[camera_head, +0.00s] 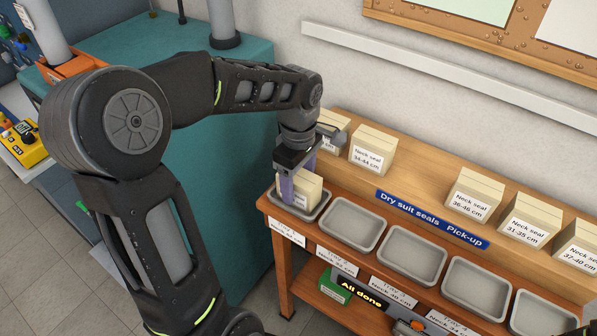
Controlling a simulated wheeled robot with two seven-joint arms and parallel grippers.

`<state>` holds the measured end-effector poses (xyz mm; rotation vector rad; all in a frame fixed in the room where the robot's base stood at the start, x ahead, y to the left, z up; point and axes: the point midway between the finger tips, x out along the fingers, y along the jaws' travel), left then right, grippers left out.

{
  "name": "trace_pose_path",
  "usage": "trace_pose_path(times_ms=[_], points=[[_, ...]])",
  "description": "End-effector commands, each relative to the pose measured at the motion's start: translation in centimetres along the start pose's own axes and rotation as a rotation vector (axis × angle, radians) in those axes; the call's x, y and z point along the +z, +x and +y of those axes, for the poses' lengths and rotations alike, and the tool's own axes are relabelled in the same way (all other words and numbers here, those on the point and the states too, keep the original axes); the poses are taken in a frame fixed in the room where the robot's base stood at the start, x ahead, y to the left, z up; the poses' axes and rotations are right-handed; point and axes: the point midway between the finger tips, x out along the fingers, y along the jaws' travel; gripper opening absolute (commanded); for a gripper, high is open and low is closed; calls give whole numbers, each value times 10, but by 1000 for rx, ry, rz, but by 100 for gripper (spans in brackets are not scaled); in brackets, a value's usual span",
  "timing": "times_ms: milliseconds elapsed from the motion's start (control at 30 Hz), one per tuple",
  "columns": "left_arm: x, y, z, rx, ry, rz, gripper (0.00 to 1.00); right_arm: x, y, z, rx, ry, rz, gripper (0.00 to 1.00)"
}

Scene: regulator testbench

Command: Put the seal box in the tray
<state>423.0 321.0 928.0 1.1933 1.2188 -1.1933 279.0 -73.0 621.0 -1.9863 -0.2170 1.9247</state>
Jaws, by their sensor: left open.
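A cream seal box (311,191) is in the leftmost grey tray (323,208) at the end of the bench. It appears to rest in the tray, and its label is partly hidden. My left gripper (286,190) reaches down over this tray with its fingers open at the box. One purple finger stands in front of the box's left side. I cannot tell whether the fingers touch it. My right gripper is not in view.
More neck seal boxes (373,149) stand on the wooden shelf (420,178) behind the trays. Several empty trays (352,224) line the bench to the right. A teal cabinet (240,180) stands close to the left. A green box (335,287) sits below the bench top.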

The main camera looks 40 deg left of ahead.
Motion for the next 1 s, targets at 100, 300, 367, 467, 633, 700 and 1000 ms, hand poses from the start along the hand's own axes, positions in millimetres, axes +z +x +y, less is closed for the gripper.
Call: trace_pose_path(times_ms=[100,300,367,467,633,700,1000], points=[[0,-7,1,3,0,1,67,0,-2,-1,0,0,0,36],[0,-38,1,5,1,0,67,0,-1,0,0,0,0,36],[0,-50,2,6,0,1,67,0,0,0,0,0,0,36],[0,-72,1,5,1,1,67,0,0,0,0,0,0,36],[0,-104,1,4,-1,0,67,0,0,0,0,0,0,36],[0,-113,1,2,0,0,67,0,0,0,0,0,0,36],[0,-123,0,0,0,0,67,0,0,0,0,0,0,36]])
